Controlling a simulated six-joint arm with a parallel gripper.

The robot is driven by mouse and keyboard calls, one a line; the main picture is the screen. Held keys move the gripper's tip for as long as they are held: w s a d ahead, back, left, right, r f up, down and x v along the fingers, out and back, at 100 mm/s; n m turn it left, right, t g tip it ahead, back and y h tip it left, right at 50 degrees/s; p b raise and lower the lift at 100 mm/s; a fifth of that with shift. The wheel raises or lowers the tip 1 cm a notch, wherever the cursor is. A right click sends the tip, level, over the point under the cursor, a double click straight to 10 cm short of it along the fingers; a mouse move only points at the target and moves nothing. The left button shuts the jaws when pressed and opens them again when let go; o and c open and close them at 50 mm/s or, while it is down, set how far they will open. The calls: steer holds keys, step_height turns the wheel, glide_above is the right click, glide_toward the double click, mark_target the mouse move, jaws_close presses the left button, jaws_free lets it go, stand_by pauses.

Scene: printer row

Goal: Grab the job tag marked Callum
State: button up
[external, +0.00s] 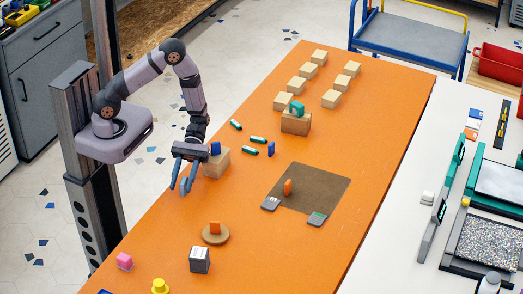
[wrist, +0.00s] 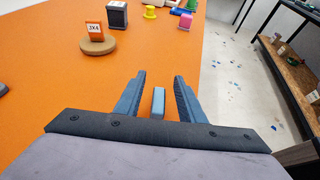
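No name Callum can be read on anything in either view. My gripper (external: 184,186) is open and points down over the left edge of the orange table, in front of a wooden block (external: 216,163) with a blue piece (external: 215,148) on it. A small blue bar (wrist: 158,103) shows between the fingers in the wrist view; I cannot tell whether it is part of the gripper. An orange tag (external: 214,228) stands on a round wooden base; in the wrist view this tag (wrist: 95,30) seems to read "2X4". Other small upright pieces are blue (external: 271,149), orange (external: 288,187) and teal (external: 296,108).
Several teal cylinders (external: 258,139) lie mid-table. A brown mat (external: 325,185) has grey cards (external: 317,218) at its edge. A dark box (external: 200,260), a pink block (external: 124,261) and a yellow piece (external: 160,287) stand at the near end. Several wooden blocks (external: 308,70) stand at the far end.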

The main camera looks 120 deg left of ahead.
mark_target(181, 186)
steer(key=shift+w+d+f+p, duration=0.15)
steer(key=shift+d+f+p, duration=0.2)
steer(key=shift+d+f, duration=0.3)
steer(key=shift+w+d+f+p, duration=0.15)
steer(key=shift+d+f+p, duration=0.25)
steer(key=shift+d, duration=0.3)
jaws_close()
steer(key=shift+r, duration=0.1)
step_height(181, 186, up, 10)
steer(key=b, duration=0.1)
